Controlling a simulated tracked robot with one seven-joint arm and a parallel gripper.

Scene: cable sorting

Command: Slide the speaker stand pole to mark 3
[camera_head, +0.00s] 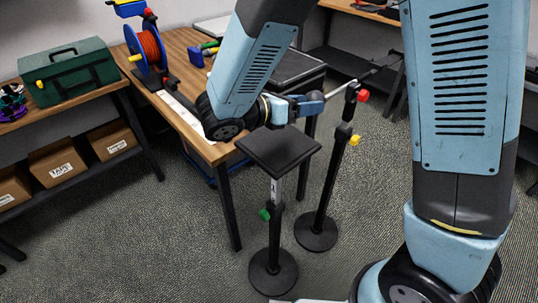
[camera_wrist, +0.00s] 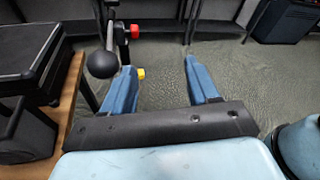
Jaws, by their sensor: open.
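The speaker stand has a black square top plate (camera_head: 279,150), a light marked pole section (camera_head: 275,190), a green knob (camera_head: 265,214) and a round black base (camera_head: 273,274). It stands upright in front of the table; the mark numbers are too small to read. My gripper (camera_head: 314,104) is above and behind the top plate, apart from the green knob. In the wrist view my gripper (camera_wrist: 160,75) is open, its blue fingers wide apart with only floor between them. The speaker stand does not show in the wrist view.
A second stand with a red knob (camera_head: 363,95), a yellow knob (camera_head: 354,140) and a boom is close to my gripper. Its black ball (camera_wrist: 102,64) is near the left finger. The wooden table (camera_head: 180,62) is at left.

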